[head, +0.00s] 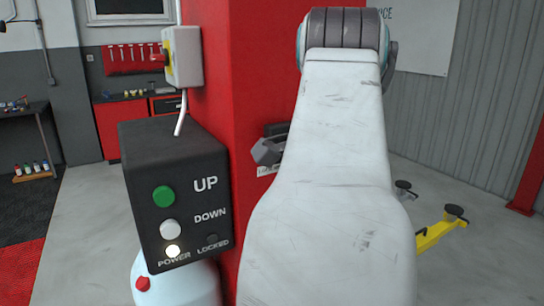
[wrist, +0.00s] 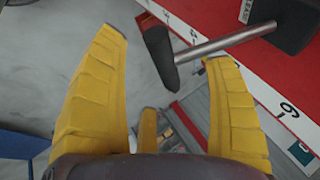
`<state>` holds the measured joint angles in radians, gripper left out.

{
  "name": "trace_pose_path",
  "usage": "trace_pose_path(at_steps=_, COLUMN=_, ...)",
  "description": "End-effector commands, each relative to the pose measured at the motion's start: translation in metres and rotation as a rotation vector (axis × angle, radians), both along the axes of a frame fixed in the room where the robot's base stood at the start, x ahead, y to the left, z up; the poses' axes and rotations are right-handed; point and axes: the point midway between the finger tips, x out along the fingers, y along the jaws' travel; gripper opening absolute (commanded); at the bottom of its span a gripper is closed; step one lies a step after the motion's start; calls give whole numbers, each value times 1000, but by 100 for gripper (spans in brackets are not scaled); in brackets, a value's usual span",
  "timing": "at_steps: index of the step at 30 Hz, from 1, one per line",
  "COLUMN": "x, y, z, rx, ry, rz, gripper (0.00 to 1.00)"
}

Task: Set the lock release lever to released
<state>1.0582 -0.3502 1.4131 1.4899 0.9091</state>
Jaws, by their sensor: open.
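The lock release lever shows in the wrist view as a black grip (wrist: 159,56) on a bare metal rod (wrist: 225,40), which runs right to a dark mount (wrist: 292,22) on the red column. My gripper (wrist: 164,48) is open, with its yellow fingers on either side of the grip in the picture. I see no contact, and the depth between them is hard to judge. In the head view the lever's dark grip end (head: 268,151) shows at the column, partly hidden by my pale arm. My gripper is hidden there.
A control box (head: 175,195) with UP and DOWN buttons stands left of the red column (head: 245,60). Its POWER lamp is lit; the LOCKED lamp looks dark. A switch box (head: 184,56) is above it. A yellow lift arm (head: 440,232) lies at right.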

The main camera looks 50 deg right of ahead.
Motion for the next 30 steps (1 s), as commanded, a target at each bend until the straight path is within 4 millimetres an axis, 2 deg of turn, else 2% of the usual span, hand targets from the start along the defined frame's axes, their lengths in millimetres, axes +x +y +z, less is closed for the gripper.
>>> trace_pose_path(at_steps=4, x=-8, y=13, z=22, rx=-6, ry=-3, rz=-1, gripper=78)
trace_pose_path(at_steps=12, x=-18, y=30, z=48, rx=-7, ry=-2, rz=-2, gripper=78)
trace_pose_path(at_steps=21, x=-23, y=39, z=61, rx=-7, ry=-2, rz=-2, gripper=78)
trace_pose_path(at_steps=30, x=-24, y=41, z=63, rx=-5, ry=-1, rz=-2, gripper=78)
